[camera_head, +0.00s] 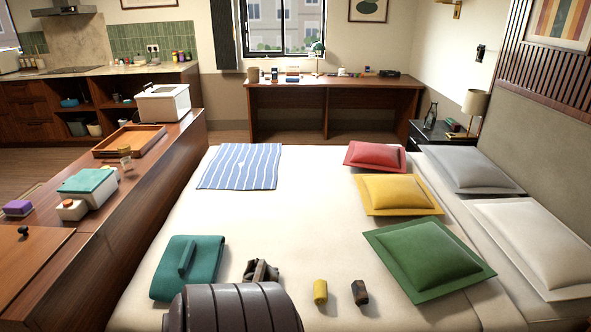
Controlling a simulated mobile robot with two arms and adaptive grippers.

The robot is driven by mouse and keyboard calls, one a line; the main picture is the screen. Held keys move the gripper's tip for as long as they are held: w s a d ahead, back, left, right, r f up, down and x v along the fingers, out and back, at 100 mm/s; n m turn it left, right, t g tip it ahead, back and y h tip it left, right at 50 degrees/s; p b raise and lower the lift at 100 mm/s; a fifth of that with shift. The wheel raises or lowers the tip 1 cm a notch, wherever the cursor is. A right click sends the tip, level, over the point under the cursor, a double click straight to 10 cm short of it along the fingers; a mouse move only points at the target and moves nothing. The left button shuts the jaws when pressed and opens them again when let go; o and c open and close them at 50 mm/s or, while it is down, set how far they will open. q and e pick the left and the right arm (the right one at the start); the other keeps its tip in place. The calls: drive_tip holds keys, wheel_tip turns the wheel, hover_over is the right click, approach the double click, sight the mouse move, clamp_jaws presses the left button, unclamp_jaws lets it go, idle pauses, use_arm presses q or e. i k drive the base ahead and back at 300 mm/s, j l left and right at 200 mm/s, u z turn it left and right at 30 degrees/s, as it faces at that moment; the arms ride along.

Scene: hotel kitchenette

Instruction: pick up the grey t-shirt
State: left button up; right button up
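I cannot make out a clear grey t-shirt on the bed (290,215). A folded teal cloth (187,268) lies to the left. A blue-and-white striped cloth (240,166) lies flat at the far left of the bed.
Red (376,156), yellow (398,193) and green (430,255) cushions lie on the right side. Small yellow (320,291) and dark (359,292) items lie in front. A wooden counter (160,165) borders the left. The bed's middle is clear.

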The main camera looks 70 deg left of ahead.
sight(257, 271)
drive_tip(key=u, duration=1.85)
